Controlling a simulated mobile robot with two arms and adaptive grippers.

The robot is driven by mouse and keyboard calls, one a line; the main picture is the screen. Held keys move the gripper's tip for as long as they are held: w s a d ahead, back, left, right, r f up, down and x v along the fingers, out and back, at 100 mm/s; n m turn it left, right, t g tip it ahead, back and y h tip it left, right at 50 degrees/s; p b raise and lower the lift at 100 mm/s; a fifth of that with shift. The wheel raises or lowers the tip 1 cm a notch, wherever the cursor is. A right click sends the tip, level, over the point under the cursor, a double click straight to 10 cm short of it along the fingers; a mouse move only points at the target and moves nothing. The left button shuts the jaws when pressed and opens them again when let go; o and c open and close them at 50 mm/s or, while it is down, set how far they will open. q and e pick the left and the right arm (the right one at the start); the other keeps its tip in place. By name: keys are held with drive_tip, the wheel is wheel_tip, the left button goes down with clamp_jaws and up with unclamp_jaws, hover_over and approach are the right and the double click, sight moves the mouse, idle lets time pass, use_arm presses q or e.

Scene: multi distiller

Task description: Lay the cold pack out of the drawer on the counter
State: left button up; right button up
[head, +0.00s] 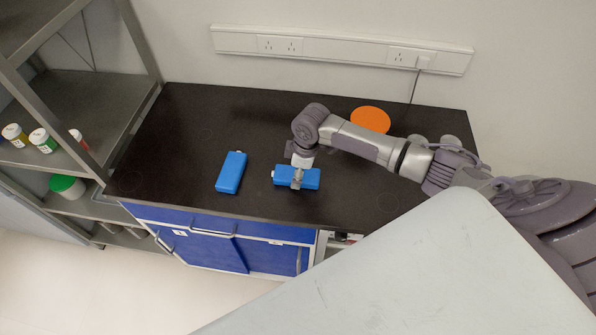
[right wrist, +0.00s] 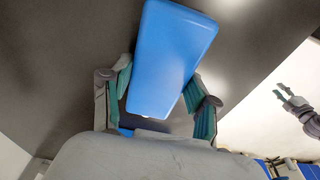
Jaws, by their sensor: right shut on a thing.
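A blue cold pack (head: 311,178) is between the fingers of my right gripper (head: 297,178), over the middle front of the dark counter (head: 190,125). In the right wrist view the pack (right wrist: 175,45) fills the space between the two fingers of the gripper (right wrist: 163,95), which is shut on it. I cannot tell whether the pack touches the counter. A second blue pack (head: 231,172) lies flat on the counter to the left. My left gripper (right wrist: 290,98) shows at the right wrist view's right edge, empty, its fingers apart.
Blue drawers (head: 190,218) and cabinet doors are under the counter; an open space (head: 343,237) shows at the right below its front edge. An orange disc (head: 370,120) lies at the back. A metal shelf (head: 80,115) with several bottles stands left. The counter's left part is clear.

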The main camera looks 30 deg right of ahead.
drive_tip(key=shift+f, duration=0.15)
drive_tip(key=o, duration=1.3)
wheel_tip(320, 180, up, 12)
drive_tip(key=s+d+b, duration=0.1)
drive_tip(key=shift+d+b, duration=0.2)
drive_tip(key=shift+b, duration=0.15)
